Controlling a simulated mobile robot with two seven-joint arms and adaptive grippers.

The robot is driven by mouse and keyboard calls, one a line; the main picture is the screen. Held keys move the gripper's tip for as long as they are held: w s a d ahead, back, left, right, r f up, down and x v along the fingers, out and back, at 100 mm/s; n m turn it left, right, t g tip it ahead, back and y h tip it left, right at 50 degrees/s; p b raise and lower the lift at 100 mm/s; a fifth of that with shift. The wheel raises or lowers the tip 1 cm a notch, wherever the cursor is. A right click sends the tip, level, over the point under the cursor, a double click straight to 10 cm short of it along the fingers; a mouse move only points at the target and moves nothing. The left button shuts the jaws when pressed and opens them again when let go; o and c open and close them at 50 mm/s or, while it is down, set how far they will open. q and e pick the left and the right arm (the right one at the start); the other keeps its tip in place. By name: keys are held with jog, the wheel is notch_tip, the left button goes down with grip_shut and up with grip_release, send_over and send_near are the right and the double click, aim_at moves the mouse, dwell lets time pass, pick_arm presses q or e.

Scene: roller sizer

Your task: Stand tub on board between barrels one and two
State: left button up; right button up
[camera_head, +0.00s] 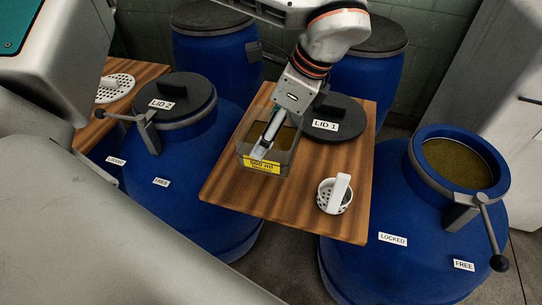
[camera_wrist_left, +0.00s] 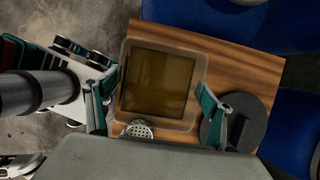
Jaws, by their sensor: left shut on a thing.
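The tub (camera_head: 243,160) is a clear square container with a yellow label and brownish contents. It is over the left part of the wooden board (camera_head: 300,210), upright; I cannot tell whether its base touches. My left gripper (camera_head: 265,142) reaches down to it and is shut on it; the wrist view shows the tub rim (camera_wrist_left: 198,50) between both fingers (camera_wrist_left: 155,108). Barrel one (camera_head: 390,200), right of the board, is open with a brownish fill. Barrel two (camera_head: 190,195), left of it, wears lid 2 (camera_head: 190,95). My right gripper is out of view.
Lid 1 (camera_head: 345,128) lies on the board behind the tub's right side. A white perforated scoop (camera_head: 325,197) stands near the board's front right. Lever handles (camera_head: 490,225) stick out from the barrels. More blue barrels (camera_head: 215,60) stand behind. The board's front middle is clear.

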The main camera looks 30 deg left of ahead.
pick_arm(q)
notch_tip(320, 180, down, 9)
jog(key=shift+f, duration=0.1)
jog(key=o, duration=2.1)
jog(key=v, duration=1.2)
jog(key=shift+d, duration=0.1)
